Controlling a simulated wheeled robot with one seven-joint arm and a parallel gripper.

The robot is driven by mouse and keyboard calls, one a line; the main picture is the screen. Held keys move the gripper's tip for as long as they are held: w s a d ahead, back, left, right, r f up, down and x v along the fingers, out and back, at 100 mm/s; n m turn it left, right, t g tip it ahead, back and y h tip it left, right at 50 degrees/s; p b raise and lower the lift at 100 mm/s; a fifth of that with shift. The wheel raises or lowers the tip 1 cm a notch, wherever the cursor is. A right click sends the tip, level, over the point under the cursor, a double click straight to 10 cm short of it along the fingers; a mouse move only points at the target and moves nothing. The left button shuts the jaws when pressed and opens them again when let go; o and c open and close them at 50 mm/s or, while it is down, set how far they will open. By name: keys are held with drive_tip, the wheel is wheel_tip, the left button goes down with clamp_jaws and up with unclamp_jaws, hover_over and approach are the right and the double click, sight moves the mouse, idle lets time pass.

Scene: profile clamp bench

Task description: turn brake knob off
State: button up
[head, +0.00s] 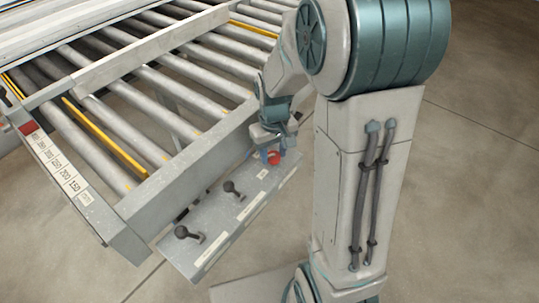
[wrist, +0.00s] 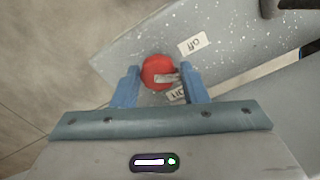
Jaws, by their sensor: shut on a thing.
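The brake knob (wrist: 155,66) is round and red with a pale pointer bar on its face, on a grey speckled panel (wrist: 225,28). It also shows in the head view as a small red disc (head: 274,158) at the panel's far end. My gripper (wrist: 158,74) has its blue fingers closed on either side of the knob. The pointer points to the right, toward the right finger. A white "off" label (wrist: 193,44) lies up and right of the knob. A second label (wrist: 176,93) lies below right, partly hidden by the right finger.
A roller bench (head: 125,200) with a numbered scale (head: 62,172) lies left and behind. Open concrete floor surrounds the bench.

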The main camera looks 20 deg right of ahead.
sight(273, 155)
drive_tip(key=n, duration=0.5)
drive_tip(key=shift+w+r+b, duration=0.15)
drive_tip(key=shift+w+b, duration=0.05)
drive_tip(key=shift+b, duration=0.15)
drive_tip(key=shift+a, duration=0.1)
drive_tip(key=o, duration=1)
drive_tip(key=shift+a, duration=0.1)
drive_tip(key=shift+c, duration=0.2)
drive_tip(key=shift+s, duration=0.1)
wheel_tip(273, 155, up, 14)
drive_tip(key=shift+f, duration=0.2)
